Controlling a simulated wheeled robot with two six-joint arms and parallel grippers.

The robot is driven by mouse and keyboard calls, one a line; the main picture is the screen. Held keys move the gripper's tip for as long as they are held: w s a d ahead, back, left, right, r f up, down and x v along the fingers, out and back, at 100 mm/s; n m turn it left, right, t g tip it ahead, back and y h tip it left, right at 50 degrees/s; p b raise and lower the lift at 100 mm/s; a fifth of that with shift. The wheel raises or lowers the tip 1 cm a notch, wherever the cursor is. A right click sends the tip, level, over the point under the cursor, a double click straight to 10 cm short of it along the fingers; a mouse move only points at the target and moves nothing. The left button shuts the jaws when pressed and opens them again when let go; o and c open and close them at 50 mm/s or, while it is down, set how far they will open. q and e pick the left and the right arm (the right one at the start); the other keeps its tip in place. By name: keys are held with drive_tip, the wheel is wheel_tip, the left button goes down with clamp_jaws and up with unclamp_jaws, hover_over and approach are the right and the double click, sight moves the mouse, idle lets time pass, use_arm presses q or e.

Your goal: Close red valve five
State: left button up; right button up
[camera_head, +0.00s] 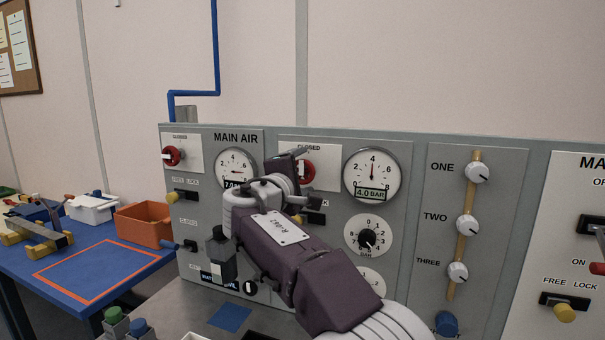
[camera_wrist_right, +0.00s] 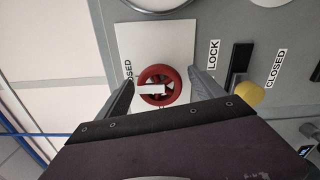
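A red round valve (camera_head: 305,171) with a white bar sits on a white plate, partly hidden behind my right gripper (camera_head: 297,160) in the head view. In the right wrist view the red valve (camera_wrist_right: 157,86) is between the two spread fingers of my right gripper (camera_wrist_right: 160,90), with gaps on both sides. Its white bar lies level there, extending left toward the partly covered CLOSED label. A second red valve (camera_head: 173,156) with a white handle is on the left panel, under another CLOSED label. I cannot read a number five. My left gripper is not in view.
Dials (camera_head: 372,173) and white knobs (camera_head: 478,172) are right of the arm. A yellow-tipped lever (camera_wrist_right: 246,92) is beside the valve in the right wrist view. A blue table (camera_head: 95,272) at left holds an orange bin (camera_head: 143,224).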

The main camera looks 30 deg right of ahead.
drive_tip(key=shift+a, duration=0.1)
drive_tip(key=b+v, duration=0.1)
drive_tip(key=v, duration=0.8)
